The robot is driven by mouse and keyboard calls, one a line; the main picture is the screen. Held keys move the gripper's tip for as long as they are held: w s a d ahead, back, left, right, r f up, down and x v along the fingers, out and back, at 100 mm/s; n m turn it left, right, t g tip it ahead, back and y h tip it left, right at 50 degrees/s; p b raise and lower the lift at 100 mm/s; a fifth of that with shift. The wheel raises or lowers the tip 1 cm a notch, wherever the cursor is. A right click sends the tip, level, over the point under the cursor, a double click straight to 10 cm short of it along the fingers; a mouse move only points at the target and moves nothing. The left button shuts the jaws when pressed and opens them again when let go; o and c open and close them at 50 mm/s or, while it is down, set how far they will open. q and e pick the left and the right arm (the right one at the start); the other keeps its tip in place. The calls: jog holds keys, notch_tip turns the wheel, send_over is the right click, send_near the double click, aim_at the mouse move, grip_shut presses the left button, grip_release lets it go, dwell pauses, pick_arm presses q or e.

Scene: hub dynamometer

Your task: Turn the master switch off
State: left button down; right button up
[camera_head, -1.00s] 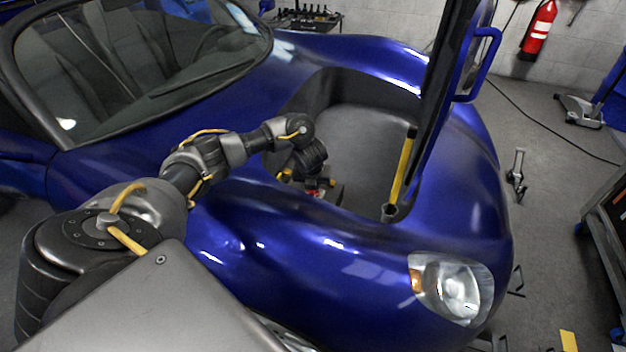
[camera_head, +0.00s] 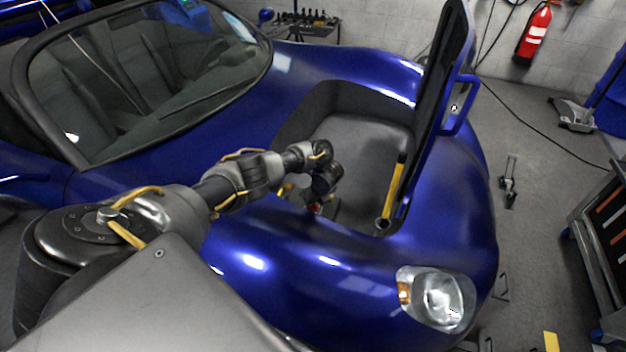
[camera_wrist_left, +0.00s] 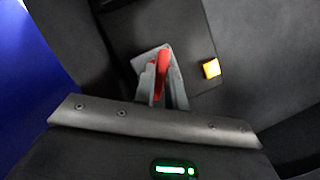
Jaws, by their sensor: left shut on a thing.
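The master switch shows as a red handle (camera_wrist_left: 161,72) on a grey plate in the left wrist view. My left gripper (camera_wrist_left: 165,90) is shut on this red handle, its grey fingers close around it. In the head view my left arm reaches over the blue fender into the open front compartment. A bit of red (camera_head: 314,208) shows under the wrist there; the fingers are mostly hidden by the wrist. My right gripper is in neither view.
The blue car's front compartment (camera_head: 362,130) is open, with the raised lid (camera_head: 440,95) and a yellow strut (camera_head: 393,190) at its right. A small yellow block (camera_wrist_left: 211,68) sits right of the switch. A fire extinguisher (camera_head: 534,32) hangs on the back wall.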

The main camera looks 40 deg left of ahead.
pick_arm(q)
jog(key=shift+n+g, duration=0.4)
jog(key=shift+n, duration=1)
jog(key=shift+w+n+g, duration=0.1)
jog(key=shift+n+g, duration=0.2)
jog(key=shift+n, duration=0.1)
jog(key=shift+f+n+g, duration=0.1)
jog(key=shift+n+g, duration=0.3)
jog(key=shift+n, duration=0.6)
jog(key=shift+n+g+b, duration=0.3)
jog(key=shift+n+b, duration=0.25)
jog(key=shift+n, duration=0.25)
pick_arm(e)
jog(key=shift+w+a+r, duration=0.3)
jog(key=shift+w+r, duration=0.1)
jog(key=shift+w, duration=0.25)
pick_arm(q)
jog(key=c, duration=1.4)
grip_release()
jog(key=shift+c, duration=0.2)
